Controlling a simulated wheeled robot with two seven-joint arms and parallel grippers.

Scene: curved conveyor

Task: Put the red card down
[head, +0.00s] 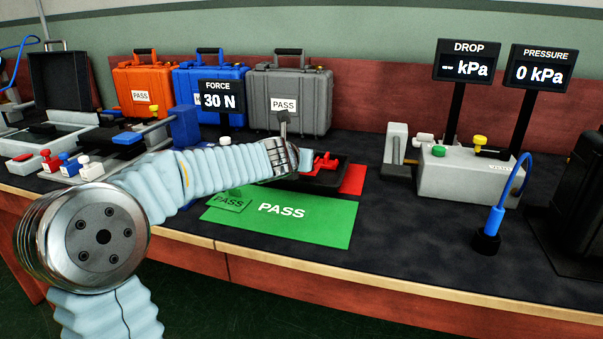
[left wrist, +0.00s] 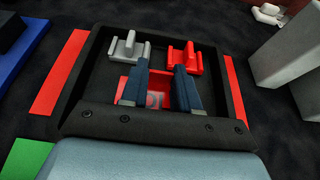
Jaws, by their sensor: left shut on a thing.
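My left gripper (head: 305,160) reaches over a black tray (head: 342,172) on the bench. In the left wrist view its two dark blue fingers (left wrist: 160,78) point into the tray, a little apart. The red card (left wrist: 153,99), with a pale mark, shows between and beside the fingers, and I take it to be held. The fingers hide part of it, and its exact contact with the tray cannot be told. A red bracket-shaped piece (left wrist: 184,57) and a grey one (left wrist: 128,48) sit in the tray beyond the fingertips. My right gripper is not in view.
A red mat (head: 353,178) shows from under the tray. A green PASS mat (head: 310,226) with a green card (head: 230,202) lies in front. Cases (head: 290,98) stand behind, a grey pressure fixture (head: 470,178) to the right.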

